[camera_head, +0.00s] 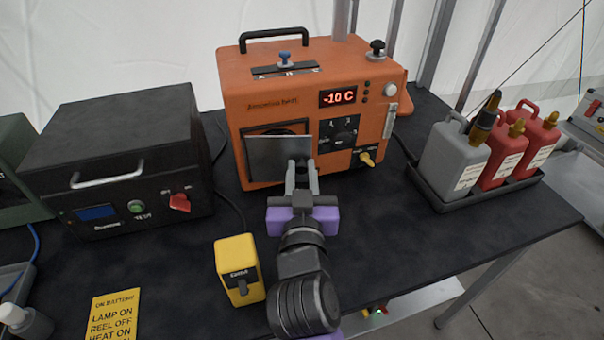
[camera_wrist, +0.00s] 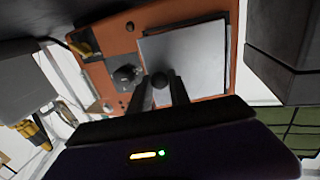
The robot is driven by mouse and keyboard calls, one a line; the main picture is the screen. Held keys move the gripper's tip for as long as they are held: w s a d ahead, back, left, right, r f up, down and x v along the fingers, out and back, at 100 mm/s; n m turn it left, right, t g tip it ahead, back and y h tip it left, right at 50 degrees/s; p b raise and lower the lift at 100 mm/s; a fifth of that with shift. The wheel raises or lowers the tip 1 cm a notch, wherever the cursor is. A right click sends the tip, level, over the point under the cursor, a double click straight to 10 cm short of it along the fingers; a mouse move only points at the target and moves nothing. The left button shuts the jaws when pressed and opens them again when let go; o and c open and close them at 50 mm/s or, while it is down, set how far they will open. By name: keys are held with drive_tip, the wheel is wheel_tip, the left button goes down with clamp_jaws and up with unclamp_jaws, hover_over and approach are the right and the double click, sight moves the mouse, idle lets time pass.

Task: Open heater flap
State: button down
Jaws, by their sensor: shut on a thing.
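The heater (camera_head: 235,95) is an orange box with a red "-10 C" display, standing on the dark table. Its flap (camera_head: 268,155) is a light grey metal plate at the lower left of the front. A strip of dark frame with a round dark shape shows above the flap's top edge, so the flap appears to stand out from the front; how far, I cannot tell. My gripper (camera_head: 301,172) is in front of the flap's right part.
A black box (camera_head: 120,150) with a handle stands left of the heater. A yellow switch box (camera_head: 238,268) is close to my arm's left. A tray (camera_head: 470,200) with grey and red canisters stands at right. Bare table lies between my arm and the tray.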

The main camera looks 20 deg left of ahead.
drive_tip(key=shift+s+a+f, duration=0.1)
drive_tip(key=shift+a, duration=0.1)
drive_tip(key=c, duration=1.3)
unclamp_jaws()
drive_tip(key=shift+o, duration=0.2)
drive_tip(key=shift+d, duration=0.1)
drive_tip(key=v, duration=0.7)
drive_tip(key=shift+s+b, duration=0.3)
drive_tip(key=shift+b, duration=0.15)
